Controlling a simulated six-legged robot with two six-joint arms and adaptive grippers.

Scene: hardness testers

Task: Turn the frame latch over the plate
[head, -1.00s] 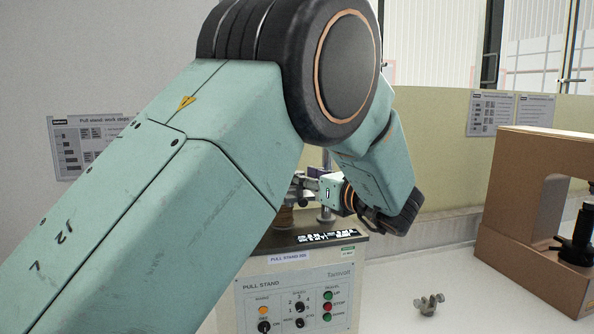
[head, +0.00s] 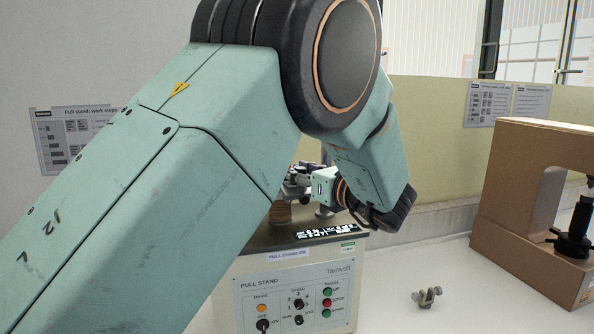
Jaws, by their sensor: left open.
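The pull stand (head: 300,290) stands in the middle, its front panel with knobs and coloured buttons facing me. My left arm crosses the view from the lower left and hides much of the stand's upper part. My left gripper (head: 296,184) is small, behind the forearm, above the stand's top plate (head: 262,238). It is open, near a ribbed brown cylinder (head: 281,212) on the plate. I cannot make out the frame latch, and cannot tell whether the gripper touches anything. My right gripper is not in view.
A small metal clamp-like part (head: 427,297) lies on the white bench right of the stand. A brown C-shaped tester (head: 520,215) with a black spindle stands at the right. Posters hang behind.

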